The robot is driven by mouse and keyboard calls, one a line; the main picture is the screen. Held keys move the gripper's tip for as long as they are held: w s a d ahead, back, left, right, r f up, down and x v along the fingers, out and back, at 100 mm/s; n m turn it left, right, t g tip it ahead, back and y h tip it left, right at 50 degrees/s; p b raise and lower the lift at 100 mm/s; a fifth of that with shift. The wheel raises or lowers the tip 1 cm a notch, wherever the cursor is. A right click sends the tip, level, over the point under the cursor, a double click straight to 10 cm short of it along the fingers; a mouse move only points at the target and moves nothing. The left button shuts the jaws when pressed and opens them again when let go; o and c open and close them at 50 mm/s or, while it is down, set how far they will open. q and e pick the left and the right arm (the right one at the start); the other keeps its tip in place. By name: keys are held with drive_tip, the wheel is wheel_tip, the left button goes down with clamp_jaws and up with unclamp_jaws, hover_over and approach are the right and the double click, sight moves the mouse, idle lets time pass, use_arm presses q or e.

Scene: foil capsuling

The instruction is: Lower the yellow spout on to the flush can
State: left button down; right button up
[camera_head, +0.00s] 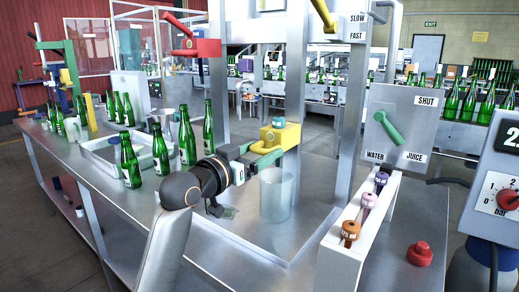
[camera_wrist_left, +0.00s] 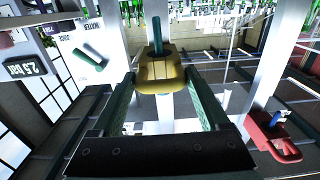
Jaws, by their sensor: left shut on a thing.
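The flush can, a pale grey cylinder (camera_head: 277,197), stands upright on the metal bench below the spout. A gap shows between the spout and the can's rim. My right gripper is not in view.
Metal frame posts (camera_head: 219,95) flank the spout. Green bottles (camera_head: 186,138) stand at left by a tray (camera_head: 98,160). A red lever unit (camera_head: 196,46) hangs above. At right are a panel with a green lever (camera_head: 388,127) and a white rack of coloured knobs (camera_head: 343,262).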

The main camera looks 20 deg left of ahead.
use_arm(q)
drive_tip(key=shift+d+f+g, duration=0.3)
drive_tip(key=shift+f, duration=0.2)
drive_tip(key=shift+c, duration=1.4)
unclamp_jaws()
drive_tip(key=shift+o, duration=0.6)
drive_tip(key=shift+a+r, duration=0.1)
drive_tip(key=shift+r, duration=0.05)
drive_tip(key=shift+s, duration=0.1)
drive_tip(key=v, duration=1.2)
drive_tip(key=shift+s, duration=0.2)
